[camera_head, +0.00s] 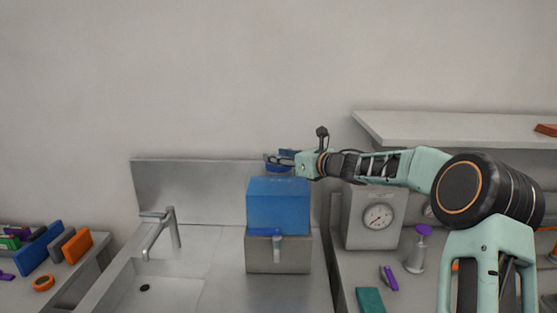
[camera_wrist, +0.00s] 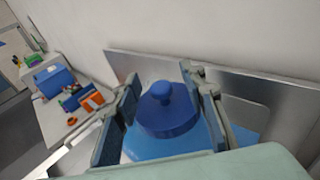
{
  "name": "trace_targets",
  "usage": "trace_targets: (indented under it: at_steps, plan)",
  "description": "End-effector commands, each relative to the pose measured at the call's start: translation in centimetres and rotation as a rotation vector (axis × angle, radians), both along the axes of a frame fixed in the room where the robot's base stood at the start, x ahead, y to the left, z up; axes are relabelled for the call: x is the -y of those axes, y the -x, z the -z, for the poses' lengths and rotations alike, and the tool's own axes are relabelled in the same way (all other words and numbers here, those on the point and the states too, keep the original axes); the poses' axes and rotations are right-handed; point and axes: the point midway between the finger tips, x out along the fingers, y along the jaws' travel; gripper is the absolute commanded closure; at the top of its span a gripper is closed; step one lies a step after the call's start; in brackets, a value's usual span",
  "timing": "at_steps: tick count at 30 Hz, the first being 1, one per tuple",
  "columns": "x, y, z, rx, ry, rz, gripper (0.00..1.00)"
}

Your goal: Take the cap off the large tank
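The large tank (camera_head: 278,206) is a blue box-shaped vessel on a grey metal block beside the sink. Its lighter blue top (camera_wrist: 170,146) shows below the cap in the wrist view. The cap (camera_wrist: 168,117) is dark blue and round with a knob on top. My gripper (camera_head: 276,161) is at the tank's top, reaching in from the right. In the wrist view my gripper (camera_wrist: 166,110) has its fingers wide apart, one on each side of the cap. I cannot tell whether the pads touch the cap. The cap's seat on the tank is partly hidden.
A sink with a faucet (camera_head: 166,232) lies left of the tank. A grey device with a dial (camera_head: 376,217) and a purple-topped bottle (camera_head: 418,249) stand at right under a shelf (camera_head: 455,129). Blue and orange items (camera_head: 57,248) sit on the left bench. A wall is behind.

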Motion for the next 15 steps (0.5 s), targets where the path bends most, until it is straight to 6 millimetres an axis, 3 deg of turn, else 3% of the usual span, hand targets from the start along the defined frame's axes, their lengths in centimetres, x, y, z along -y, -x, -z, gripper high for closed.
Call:
trace_targets:
  at_steps: [5, 15]
  plan:
    - [0.03, 0.00, 0.04, 0.000, 0.000, 0.000, 0.62]
    - [0.06, 0.00, 0.03, 0.000, 0.000, 0.000, 0.96]
